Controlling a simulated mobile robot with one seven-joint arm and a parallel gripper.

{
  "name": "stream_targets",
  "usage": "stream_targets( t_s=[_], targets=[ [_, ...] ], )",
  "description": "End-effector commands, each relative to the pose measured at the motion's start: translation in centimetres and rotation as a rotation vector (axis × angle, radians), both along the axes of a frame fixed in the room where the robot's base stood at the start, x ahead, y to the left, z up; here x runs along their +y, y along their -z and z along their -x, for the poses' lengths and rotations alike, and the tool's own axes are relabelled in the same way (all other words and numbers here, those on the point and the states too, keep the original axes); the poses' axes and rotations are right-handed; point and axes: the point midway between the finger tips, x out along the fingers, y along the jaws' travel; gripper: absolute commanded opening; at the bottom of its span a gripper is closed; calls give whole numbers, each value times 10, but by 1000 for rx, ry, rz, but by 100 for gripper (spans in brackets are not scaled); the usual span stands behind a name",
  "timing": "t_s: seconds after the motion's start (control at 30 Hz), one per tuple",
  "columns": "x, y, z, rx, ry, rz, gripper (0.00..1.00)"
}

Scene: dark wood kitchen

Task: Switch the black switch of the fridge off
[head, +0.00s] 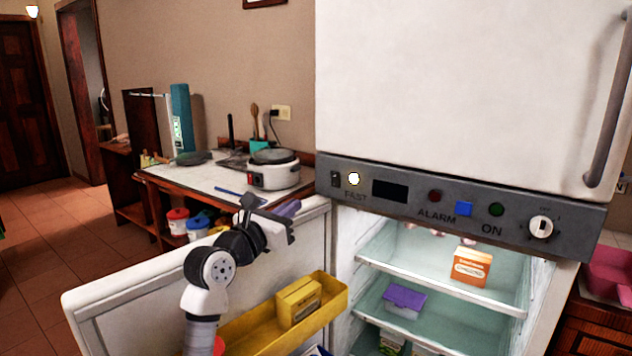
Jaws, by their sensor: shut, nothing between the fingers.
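The fridge (464,80) is white, with a grey control panel (460,206) below its upper door.
The panel also has a dark display (390,191), several buttons and a white dial (541,228). The lower door's yellow shelf (250,330) is beneath my arm. A counter (190,180) with a cooker (273,170) stands behind. Space before the panel looks clear.

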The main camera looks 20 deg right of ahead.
Motion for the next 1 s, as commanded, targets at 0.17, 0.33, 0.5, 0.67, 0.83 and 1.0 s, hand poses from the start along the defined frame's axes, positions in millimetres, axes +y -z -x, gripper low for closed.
stream_targets(
  t_s=[0.17, 0.33, 0.5, 0.67, 0.83, 1.0],
  targets=[
    [0, 0, 0, 0, 0, -1, 0],
    [-1, 0, -1, 0, 0, 0, 0],
    [-14, -4, -11, 2, 3, 0, 0],
    [-40, -10, -29, 1, 4, 0, 0],
    [-69, -14, -52, 1, 3, 0, 0],
    [-92, -17, -71, 2, 2, 0, 0]
  ],
)
